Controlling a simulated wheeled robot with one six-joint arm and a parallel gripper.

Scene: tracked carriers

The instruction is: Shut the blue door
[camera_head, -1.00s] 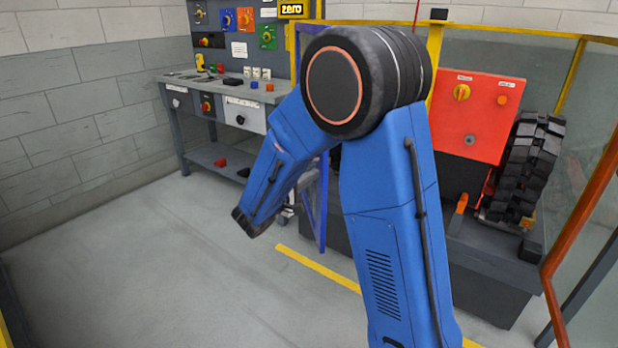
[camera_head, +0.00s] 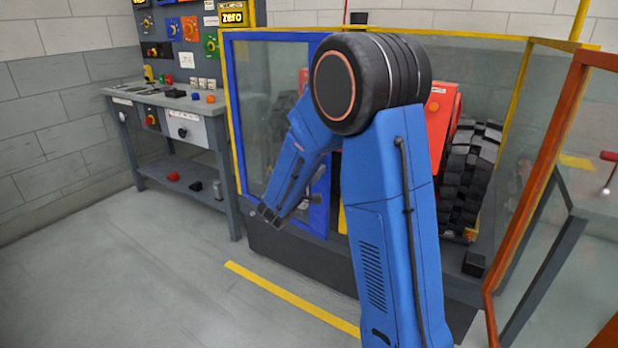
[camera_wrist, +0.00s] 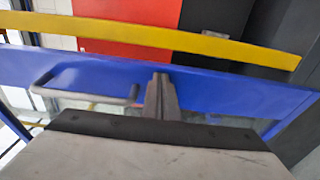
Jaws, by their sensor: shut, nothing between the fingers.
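The blue door (camera_head: 230,135) is a blue frame with a clear pane on the front of the machine enclosure. Its left edge is beside a yellow post, and my arm hides part of its right side. In the wrist view the door's blue frame (camera_wrist: 220,90) crosses the picture, with a bar handle (camera_wrist: 88,92) on it. A strip of space shows between the blue frame and the yellow frame beyond, so the door looks slightly ajar. My gripper (camera_head: 268,214) is shut and empty. Its fingertips (camera_wrist: 160,78) are at the blue frame, right of the handle; contact is unclear.
A yellow frame bar (camera_wrist: 190,38) lies beyond the door. A grey workbench (camera_head: 165,98) with a switch panel stands at the left. An orange-framed glass panel (camera_head: 545,160) stands at the right. Floor with a yellow line (camera_head: 290,298) is clear in front.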

